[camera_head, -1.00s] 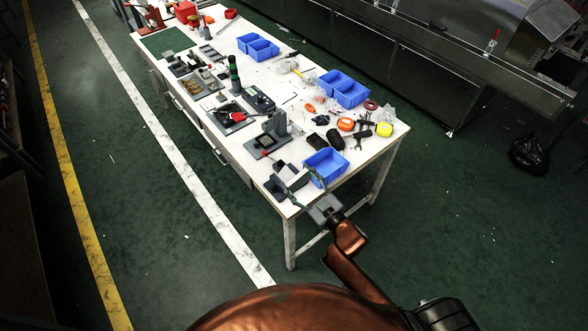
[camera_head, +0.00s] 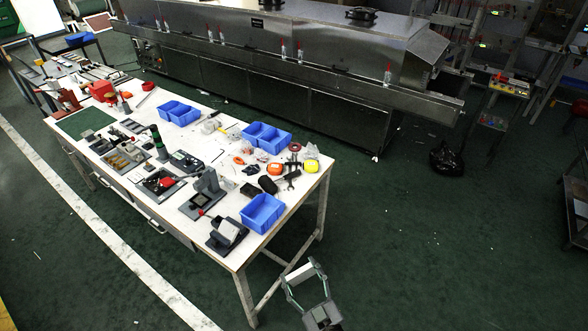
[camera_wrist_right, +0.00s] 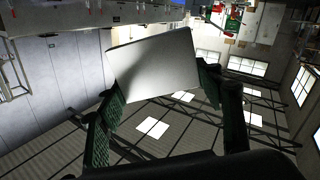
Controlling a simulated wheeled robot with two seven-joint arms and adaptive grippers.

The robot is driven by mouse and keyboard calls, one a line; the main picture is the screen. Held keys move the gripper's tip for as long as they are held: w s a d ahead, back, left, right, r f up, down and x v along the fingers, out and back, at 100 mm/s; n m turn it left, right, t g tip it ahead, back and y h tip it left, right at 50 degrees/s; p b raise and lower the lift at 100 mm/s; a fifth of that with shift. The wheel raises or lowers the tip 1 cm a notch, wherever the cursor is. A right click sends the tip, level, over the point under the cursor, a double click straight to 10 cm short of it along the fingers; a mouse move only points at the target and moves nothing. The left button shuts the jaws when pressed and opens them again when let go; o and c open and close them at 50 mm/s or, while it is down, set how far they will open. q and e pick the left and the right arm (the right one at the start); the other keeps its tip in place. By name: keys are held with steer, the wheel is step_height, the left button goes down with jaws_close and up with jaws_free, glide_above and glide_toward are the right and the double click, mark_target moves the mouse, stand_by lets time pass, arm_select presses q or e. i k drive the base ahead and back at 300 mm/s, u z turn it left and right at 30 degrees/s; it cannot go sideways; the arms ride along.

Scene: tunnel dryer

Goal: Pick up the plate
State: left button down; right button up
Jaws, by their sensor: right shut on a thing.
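The plate (camera_head: 300,273) is a small, flat, light grey piece. My right gripper (camera_head: 298,270) is shut on it, with one finger at each side, beyond the near right end of the table in the head view. In the right wrist view, the plate (camera_wrist_right: 155,65) sits between the two dark green fingers and looks tilted. It appears clear of the table. My left gripper is not in view.
The white worktable (camera_head: 226,255) carries tools, fixtures and several blue bins, one bin (camera_head: 262,213) near its right corner. A dark fixture (camera_head: 222,240) stands at the near edge. A long metal dryer (camera_head: 300,95) is behind. Open green floor lies right of the table.

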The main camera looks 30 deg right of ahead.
mark_target(227, 229)
steer(key=z, duration=0.15)
steer(key=k, duration=0.3)
steer(key=z, duration=1.6)
steer(key=i, duration=1.65)
steer(key=u, duration=0.95)
steer(key=i, duration=0.55)
steer(key=u, duration=0.6)
